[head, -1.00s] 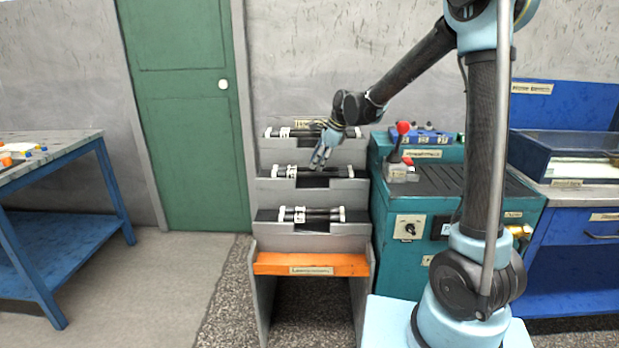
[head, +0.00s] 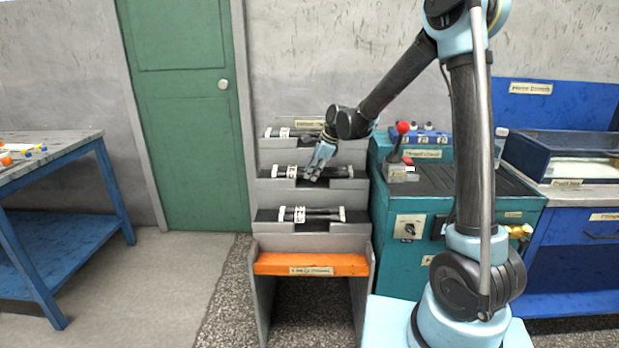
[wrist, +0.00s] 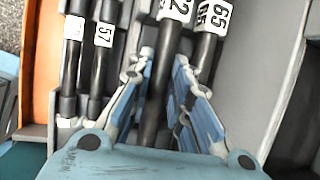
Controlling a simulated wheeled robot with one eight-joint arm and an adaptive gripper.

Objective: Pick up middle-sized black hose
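A grey three-tier rack (head: 268,190) holds black hoses with white number labels. The middle-tier hoses (head: 340,172) lie side by side. My gripper (head: 313,176) is down at the middle tier, over these hoses. In the wrist view my gripper (wrist: 160,100) is open, with one finger on each side of a black hose (wrist: 172,70) whose label ends in 2. Gaps seem to show between the hose and the fingers. A second hose labelled 65 (wrist: 206,50) lies to the right, outside the right finger. The hose's near end is hidden by the gripper.
Lower-tier hoses (head: 312,214), one labelled 57 (wrist: 102,55), lie to the left in the wrist view. Top-tier hoses (head: 282,133) lie behind. An orange ledge (head: 310,264) is below. A teal machine (head: 430,205) with a red-knobbed lever stands close on the right.

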